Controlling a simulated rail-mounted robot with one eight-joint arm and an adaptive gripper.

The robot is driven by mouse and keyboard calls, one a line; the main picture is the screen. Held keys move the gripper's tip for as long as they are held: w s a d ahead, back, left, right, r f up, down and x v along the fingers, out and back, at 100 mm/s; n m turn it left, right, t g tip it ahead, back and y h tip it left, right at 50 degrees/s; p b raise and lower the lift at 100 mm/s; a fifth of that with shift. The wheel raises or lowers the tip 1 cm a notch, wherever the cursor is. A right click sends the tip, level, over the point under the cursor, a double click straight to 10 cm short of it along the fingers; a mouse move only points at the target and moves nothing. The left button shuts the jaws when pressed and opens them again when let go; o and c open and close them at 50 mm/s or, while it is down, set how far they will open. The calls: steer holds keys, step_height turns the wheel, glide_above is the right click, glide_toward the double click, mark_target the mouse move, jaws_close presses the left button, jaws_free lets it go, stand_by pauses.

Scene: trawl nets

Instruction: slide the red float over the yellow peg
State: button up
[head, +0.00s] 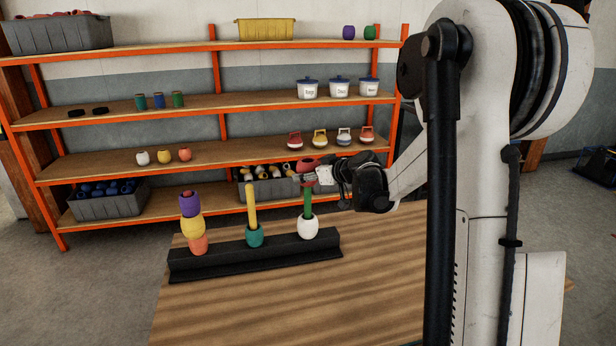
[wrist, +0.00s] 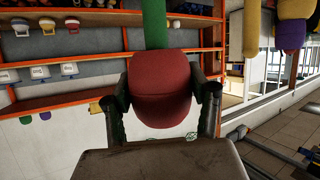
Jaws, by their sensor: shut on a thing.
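The red float (head: 307,162) is held in my gripper (head: 312,176) at the top of the green peg (head: 308,197); I cannot tell whether the peg's tip is inside it. In the wrist view, the red float (wrist: 162,88) sits between both fingers (wrist: 162,97), with the green peg (wrist: 155,22) extending from it. The yellow peg (head: 251,205) stands upright in the middle of the rack, left of my gripper, with a teal float (head: 255,235) around its base and its upper part bare. It also shows in the wrist view (wrist: 250,30).
The black rack (head: 255,259) stands on a wooden table (head: 300,305). A white float (head: 308,227) is around the green peg's base. The left peg carries orange (head: 198,244), yellow (head: 191,226) and purple (head: 189,204) floats. Orange shelving (head: 130,165) stands behind.

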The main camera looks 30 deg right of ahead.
steer(key=shift+r+p, duration=0.85)
steer(key=shift+r, duration=0.95)
